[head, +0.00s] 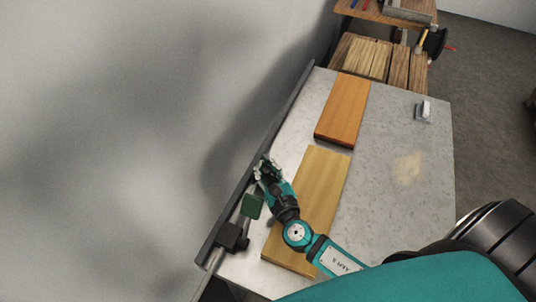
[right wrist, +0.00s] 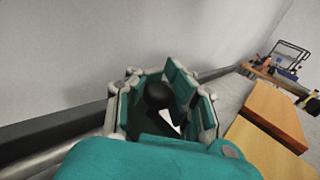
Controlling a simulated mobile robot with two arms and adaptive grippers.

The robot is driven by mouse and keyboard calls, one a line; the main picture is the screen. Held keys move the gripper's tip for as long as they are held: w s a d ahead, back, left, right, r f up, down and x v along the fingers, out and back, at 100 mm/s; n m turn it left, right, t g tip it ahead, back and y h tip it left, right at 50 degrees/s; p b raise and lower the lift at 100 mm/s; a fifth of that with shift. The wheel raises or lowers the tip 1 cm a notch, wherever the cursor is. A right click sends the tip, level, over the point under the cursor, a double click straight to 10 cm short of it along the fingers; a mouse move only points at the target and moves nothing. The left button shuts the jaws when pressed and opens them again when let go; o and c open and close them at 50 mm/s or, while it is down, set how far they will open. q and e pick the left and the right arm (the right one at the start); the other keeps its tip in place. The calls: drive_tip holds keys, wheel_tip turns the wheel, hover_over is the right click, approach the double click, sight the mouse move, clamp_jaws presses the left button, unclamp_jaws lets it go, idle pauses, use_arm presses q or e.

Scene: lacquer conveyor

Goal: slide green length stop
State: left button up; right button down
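The green length stop (head: 252,206) is a dark green block at the rail along the table's left edge, in the lower left of the head view. My right gripper (head: 264,170) is just beyond it along the rail, pointing toward the rail. In the right wrist view its fingers (right wrist: 165,105) are spread around a round black knob (right wrist: 157,95), with a gap visible on the knob's left. I cannot tell whether a finger touches the knob. The lower part of the knob and its link to the green block are hidden. My left gripper is in neither view.
A dark fence (head: 268,150) runs along the table's left edge against the wall. A dark block (head: 232,237) sits at its near end. A pale board (head: 325,190) and an orange board (head: 343,108) lie on the grey table (head: 395,130), which is mostly clear on the right.

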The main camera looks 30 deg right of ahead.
drive_tip(key=shift+s+d+f, duration=0.15)
drive_tip(key=shift+d+f, duration=0.15)
drive_tip(key=shift+d, duration=0.15)
drive_tip(key=c, duration=1.1)
unclamp_jaws()
drive_tip(key=shift+s+d+r, duration=0.15)
drive_tip(key=shift+s+d, duration=0.1)
drive_tip(key=shift+w+a+r, duration=0.1)
drive_tip(key=shift+a, duration=0.1)
drive_tip(key=shift+s+a, duration=0.1)
drive_tip(key=shift+s, duration=0.4)
drive_tip(key=s, duration=1.1)
drive_tip(key=shift+a, duration=0.25)
